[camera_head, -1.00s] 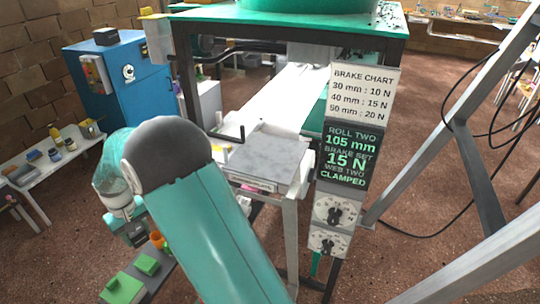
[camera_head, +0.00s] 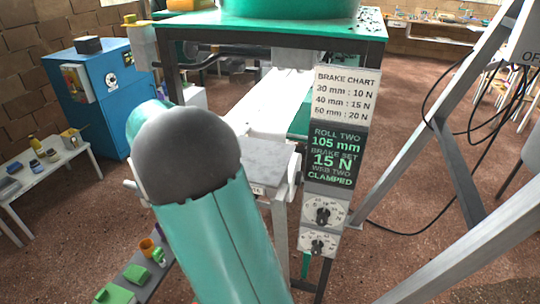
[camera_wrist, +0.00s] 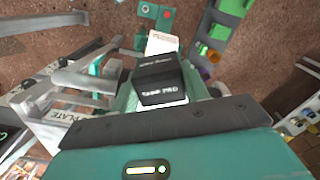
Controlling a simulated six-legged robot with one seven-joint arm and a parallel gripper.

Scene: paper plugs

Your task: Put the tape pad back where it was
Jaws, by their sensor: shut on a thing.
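The tape pad (camera_wrist: 160,84) is a black block with white lettering on its near face. It sits in the middle of the wrist view, between the pale green fingers of my gripper (camera_wrist: 163,90). My gripper is shut on it. In the head view my grey and teal arm hides both the gripper and the pad.
A narrow shelf (camera_head: 138,277) with green blocks and an orange cup (camera_head: 147,247) stands low left. A grey-topped stand (camera_head: 262,158) is behind my arm, beside the brake chart (camera_head: 346,92) and dials. A white card (camera_wrist: 162,42) lies beyond the pad.

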